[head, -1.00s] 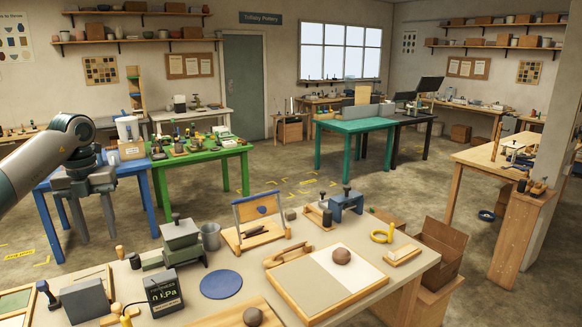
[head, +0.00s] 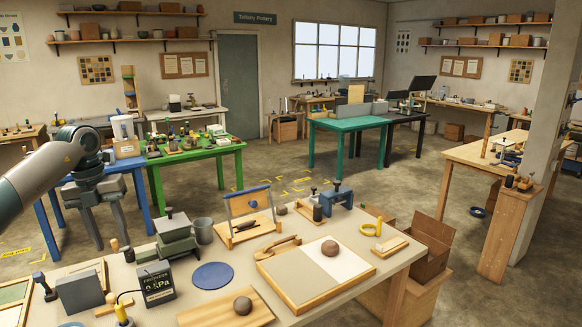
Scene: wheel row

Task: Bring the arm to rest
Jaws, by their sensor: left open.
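My left arm comes in from the left edge, and my left gripper (head: 91,215) hangs fingers down at the left of the head view. Its two fingers are apart with nothing between them. It is in front of the blue table (head: 60,236) and beyond the near workbench, apart from everything on it. My right gripper is not in view.
A green table (head: 195,157) stands behind.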

